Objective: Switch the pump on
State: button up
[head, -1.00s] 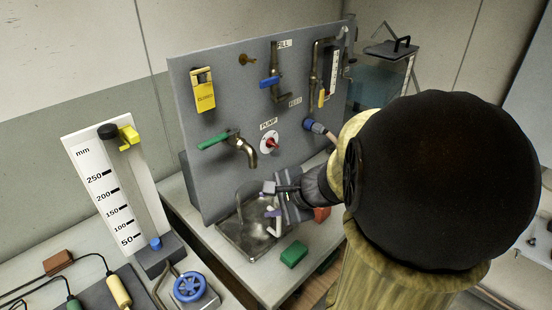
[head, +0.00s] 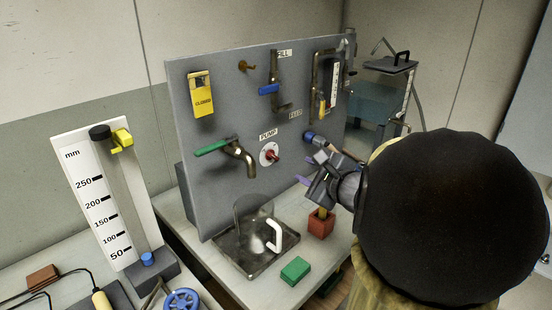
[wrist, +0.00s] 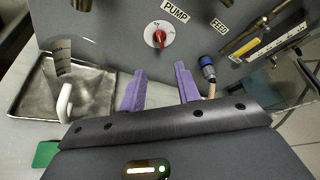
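The pump switch (head: 269,154) is a red knob on a round white dial, under the PUMP label (head: 268,134) on the grey panel (head: 215,110). In the wrist view the knob (wrist: 159,36) shows near the top, ahead of my gripper. My gripper (wrist: 160,80) is open, its two purple fingers apart with nothing between them. In the head view my gripper (head: 304,172) is to the right of and a little below the knob, apart from it. My arm hides part of the panel's lower right.
A clear jug with a white handle (head: 276,236) stands in the metal tray (head: 235,255) below the tap (head: 247,161). A green block (head: 295,269) and a red pot (head: 321,224) are on the bench. A blue hose connector (wrist: 207,69) is right of the knob.

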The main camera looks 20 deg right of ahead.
aim_at(274, 157)
jog(key=x, duration=1.6)
jog(key=shift+w, duration=0.15)
jog(key=shift+c, duration=0.4)
grip_shut()
